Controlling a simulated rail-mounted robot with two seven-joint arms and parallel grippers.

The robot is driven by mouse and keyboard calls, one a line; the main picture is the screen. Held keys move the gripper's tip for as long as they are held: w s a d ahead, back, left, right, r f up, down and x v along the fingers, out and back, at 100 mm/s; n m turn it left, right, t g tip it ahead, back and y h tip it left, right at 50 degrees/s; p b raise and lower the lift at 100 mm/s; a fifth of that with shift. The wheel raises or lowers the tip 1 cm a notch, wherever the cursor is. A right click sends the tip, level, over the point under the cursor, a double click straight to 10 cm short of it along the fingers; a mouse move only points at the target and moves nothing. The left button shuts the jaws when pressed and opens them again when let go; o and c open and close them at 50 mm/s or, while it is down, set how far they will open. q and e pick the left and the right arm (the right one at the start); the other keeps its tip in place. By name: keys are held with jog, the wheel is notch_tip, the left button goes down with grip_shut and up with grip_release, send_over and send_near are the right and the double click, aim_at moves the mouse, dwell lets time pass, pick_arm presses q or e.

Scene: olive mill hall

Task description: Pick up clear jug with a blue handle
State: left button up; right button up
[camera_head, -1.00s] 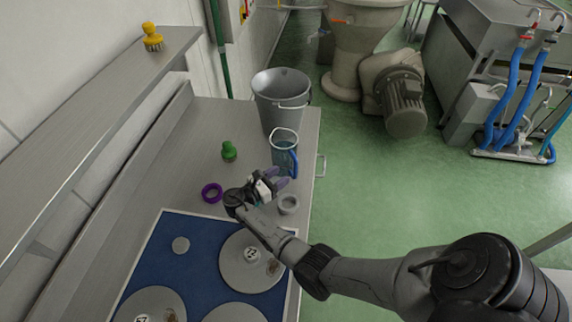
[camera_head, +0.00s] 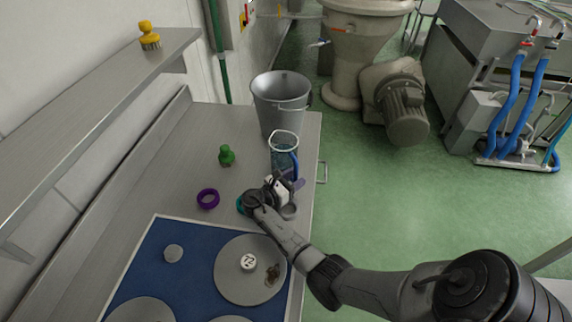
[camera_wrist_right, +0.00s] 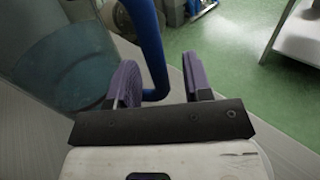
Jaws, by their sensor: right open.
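The clear jug (camera_head: 283,150) with a blue handle (camera_head: 296,166) stands upright on the steel counter, in front of a grey bucket. My right gripper (camera_head: 290,184) is just in front of the jug, low over the counter, with its purple fingers pointing towards the handle. In the right wrist view the jug (camera_wrist_right: 62,68) fills the left side. Its blue handle (camera_wrist_right: 151,45) shows ahead, between the lines of the two open fingers (camera_wrist_right: 160,85). I cannot tell whether any finger touches it. My left gripper is not in view.
A grey bucket (camera_head: 281,104) stands behind the jug. A green stopper-like thing (camera_head: 226,155), a purple ring (camera_head: 208,199) and a grey ring (camera_head: 289,211) are nearby, with a teal thing (camera_head: 241,204) partly hidden by my gripper. A blue mat (camera_head: 196,246) with round plates lies in front.

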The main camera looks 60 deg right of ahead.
jog(key=shift+s+d, duration=0.15)
jog(key=shift+d, duration=0.15)
grip_shut()
dwell(0.3)
jog(key=shift+r, duration=0.1)
dwell(0.9)
